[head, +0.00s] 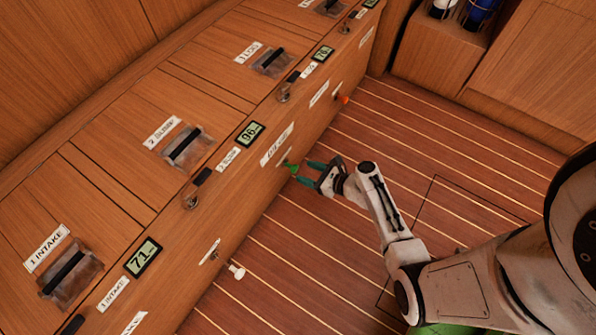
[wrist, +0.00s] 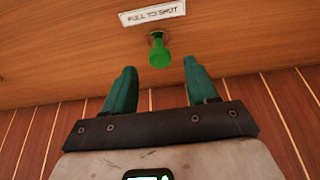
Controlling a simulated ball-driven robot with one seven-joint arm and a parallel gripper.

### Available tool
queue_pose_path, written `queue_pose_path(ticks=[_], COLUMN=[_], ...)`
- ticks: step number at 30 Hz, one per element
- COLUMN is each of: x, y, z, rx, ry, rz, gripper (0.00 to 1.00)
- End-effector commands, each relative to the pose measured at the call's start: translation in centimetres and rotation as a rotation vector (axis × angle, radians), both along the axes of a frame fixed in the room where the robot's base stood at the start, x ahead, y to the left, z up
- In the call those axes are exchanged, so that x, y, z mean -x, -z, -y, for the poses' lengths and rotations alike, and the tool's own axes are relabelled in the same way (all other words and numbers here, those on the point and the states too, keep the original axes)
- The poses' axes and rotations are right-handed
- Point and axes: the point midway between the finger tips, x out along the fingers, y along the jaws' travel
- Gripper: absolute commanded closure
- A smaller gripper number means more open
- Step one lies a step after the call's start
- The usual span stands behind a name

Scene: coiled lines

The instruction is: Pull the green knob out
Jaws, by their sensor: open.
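The green knob (head: 291,167) sticks out from the front face of the wooden bench, below a white label. In the wrist view the green knob (wrist: 159,52) is on a short stem with a round metal collar, under a label reading "PULL TO SHUT" or similar. My gripper (head: 306,171) is open, its teal fingers pointing at the knob. In the wrist view my gripper (wrist: 158,75) has one finger on each side below the knob, with nothing between the pads. The knob lies just beyond the fingertips, roughly centred between them. I cannot tell the exact remaining gap.
A white knob (head: 236,271) and an orange knob (head: 343,99) stick out of the same bench face (head: 250,205) on either side. The bench top carries latches, labels and small displays (head: 250,133). The striped wooden floor (head: 300,250) is clear around my arm.

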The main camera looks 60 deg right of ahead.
Motion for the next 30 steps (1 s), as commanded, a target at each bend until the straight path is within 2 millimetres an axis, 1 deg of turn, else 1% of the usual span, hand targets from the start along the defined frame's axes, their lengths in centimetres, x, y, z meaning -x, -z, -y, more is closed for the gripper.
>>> queue_pose_path(ticks=[1, 3, 9, 13, 20, 23, 30], x=[-0.9, -1.9, -3.8, -4.2, -4.2, -4.2, -4.2], y=[0.8, 1.1, 1.7, 1.8, 1.7, 1.7, 1.8], z=[-0.1, -0.1, -0.1, -0.2, -0.2, -0.2, -0.2], rx=[0.000, 0.002, 0.001, 0.001, 0.001, 0.001, 0.001], ry=[-0.002, -0.003, -0.001, -0.002, -0.002, -0.002, -0.002], rz=[0.000, 0.001, 0.000, -0.001, -0.001, -0.001, -0.001], gripper=[0.42, 0.42, 0.42, 0.42, 0.42, 0.50, 0.73])
